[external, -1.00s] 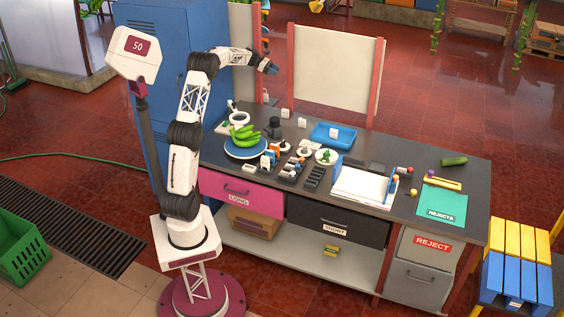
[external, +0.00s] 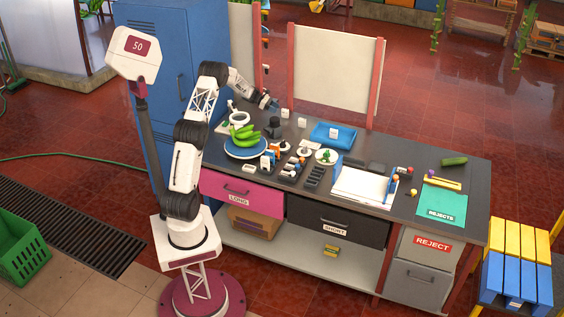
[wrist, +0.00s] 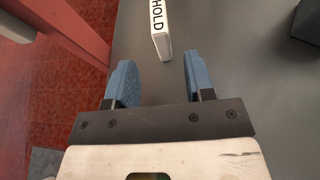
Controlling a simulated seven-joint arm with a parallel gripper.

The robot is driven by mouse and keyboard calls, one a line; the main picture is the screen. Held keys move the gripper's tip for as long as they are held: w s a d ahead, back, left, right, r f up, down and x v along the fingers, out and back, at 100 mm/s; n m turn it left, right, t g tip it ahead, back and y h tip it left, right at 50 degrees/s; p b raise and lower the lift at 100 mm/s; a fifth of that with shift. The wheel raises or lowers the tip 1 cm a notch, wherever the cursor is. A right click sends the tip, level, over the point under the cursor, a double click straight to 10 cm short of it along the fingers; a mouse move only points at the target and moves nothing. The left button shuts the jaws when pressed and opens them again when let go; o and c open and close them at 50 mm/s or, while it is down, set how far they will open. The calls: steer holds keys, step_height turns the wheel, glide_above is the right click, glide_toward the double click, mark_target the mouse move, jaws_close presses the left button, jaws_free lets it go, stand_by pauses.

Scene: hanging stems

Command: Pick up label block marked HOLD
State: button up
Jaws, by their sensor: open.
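The label block marked HOLD (wrist: 161,28) is a white block with black lettering at the top of the wrist view. It rests on the grey tabletop (wrist: 225,70). My gripper (wrist: 157,68) is open, with its blue fingers spread and nothing between them. The block lies just beyond the fingertips, roughly in line with the gap and apart from both fingers. In the external view my gripper (external: 268,103) is low over the back left of the table. Small white blocks (external: 285,113) (external: 302,123) stand near it; their lettering is too small to read there.
A red post (wrist: 62,40) runs close on the left. A dark object (wrist: 307,22) sits at the upper right.

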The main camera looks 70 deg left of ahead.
mark_target(285, 121)
steer(key=shift+f, duration=0.2)
steer(key=shift+w, duration=0.1)
steer(key=shift+x, duration=1.25)
steer(key=shift+d, duration=0.15)
steer(key=shift+x, duration=2.5)
steer(key=shift+d, duration=0.1)
steer(key=shift+c, duration=0.3)
jaws_close()
